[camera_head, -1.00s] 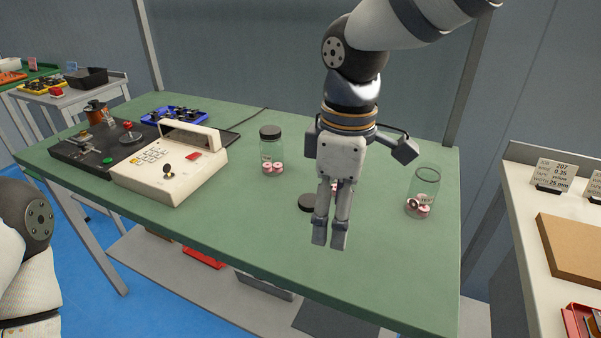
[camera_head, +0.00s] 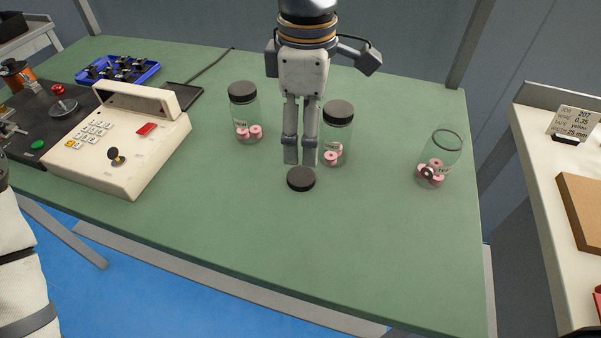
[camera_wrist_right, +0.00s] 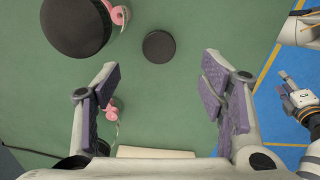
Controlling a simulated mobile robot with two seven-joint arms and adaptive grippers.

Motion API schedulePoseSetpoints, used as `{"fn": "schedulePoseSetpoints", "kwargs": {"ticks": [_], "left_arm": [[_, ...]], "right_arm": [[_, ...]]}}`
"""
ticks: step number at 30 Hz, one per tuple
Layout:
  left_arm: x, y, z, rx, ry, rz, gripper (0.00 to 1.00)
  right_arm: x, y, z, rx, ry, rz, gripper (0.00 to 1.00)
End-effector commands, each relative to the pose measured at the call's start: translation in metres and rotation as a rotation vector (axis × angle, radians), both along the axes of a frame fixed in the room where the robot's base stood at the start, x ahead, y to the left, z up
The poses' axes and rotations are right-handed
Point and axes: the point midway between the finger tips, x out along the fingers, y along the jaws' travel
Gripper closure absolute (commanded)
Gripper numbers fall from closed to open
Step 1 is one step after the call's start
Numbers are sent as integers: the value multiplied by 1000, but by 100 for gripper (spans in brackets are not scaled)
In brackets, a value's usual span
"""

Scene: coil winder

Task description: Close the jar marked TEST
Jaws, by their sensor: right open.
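A clear jar without a lid (camera_head: 440,160) stands at the right of the green table, with pink-and-dark spools inside; its label is too small to read surely. A loose black lid (camera_head: 301,179) lies flat on the table left of it; it also shows in the right wrist view (camera_wrist_right: 159,47). My right gripper (camera_head: 300,158) is over the table, just behind the lid in the picture. In its wrist view the fingers (camera_wrist_right: 160,88) are wide apart with nothing between them, and the lid lies beyond the tips. Part of my left arm, with what looks like its gripper (camera_wrist_right: 297,98), shows at the right edge there.
Two jars with black lids stand close by: one left (camera_head: 245,112), one (camera_head: 337,135) just right of my right gripper. A cream control box (camera_head: 118,150) and a blue tray (camera_head: 118,70) stand at left. The table's front is clear. A side table (camera_head: 560,165) is at right.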

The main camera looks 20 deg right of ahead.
Motion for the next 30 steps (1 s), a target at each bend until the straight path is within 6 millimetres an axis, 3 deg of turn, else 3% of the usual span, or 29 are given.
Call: {"fn": "schedulePoseSetpoints", "kwargs": {"ticks": [1,6,17,24,30], "left_arm": [[-2,0,-2,0,9,0,58],[-4,0,-4,0,17,0,58],[-4,0,-4,0,16,0,58],[-9,0,-9,0,34,0,58],[-10,0,-10,0,37,0,58]], "right_arm": [[-1,0,-13,-1,9,0,36],[0,0,-36,-1,5,0,36],[0,0,-40,0,1,0,36],[1,3,-78,-1,7,1,36],[2,3,-91,0,0,1,36]]}}
